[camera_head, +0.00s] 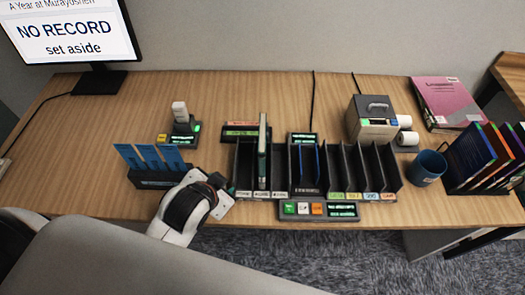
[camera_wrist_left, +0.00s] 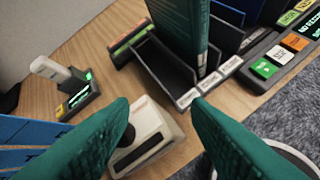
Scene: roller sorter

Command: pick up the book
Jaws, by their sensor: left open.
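A dark green book (camera_head: 262,152) stands upright in a left slot of the black sorter (camera_head: 321,193). In the left wrist view the book (camera_wrist_left: 186,32) is at the top centre, beyond the fingertips. My left gripper (camera_head: 221,188) is just left of the sorter's front left corner, apart from the book. In the left wrist view my left gripper (camera_wrist_left: 160,100) shows two green fingers spread wide, with nothing held. Its fingertips are hard to make out in the head view. My right gripper is not in view.
A blue-card holder (camera_head: 152,180) stands left of my gripper. A white device (camera_wrist_left: 150,135) sits low between the fingers in the wrist view. A button panel (camera_head: 318,211) lies before the sorter. A printer (camera_head: 372,118), mug (camera_head: 427,168) and book rack (camera_head: 480,163) stand right.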

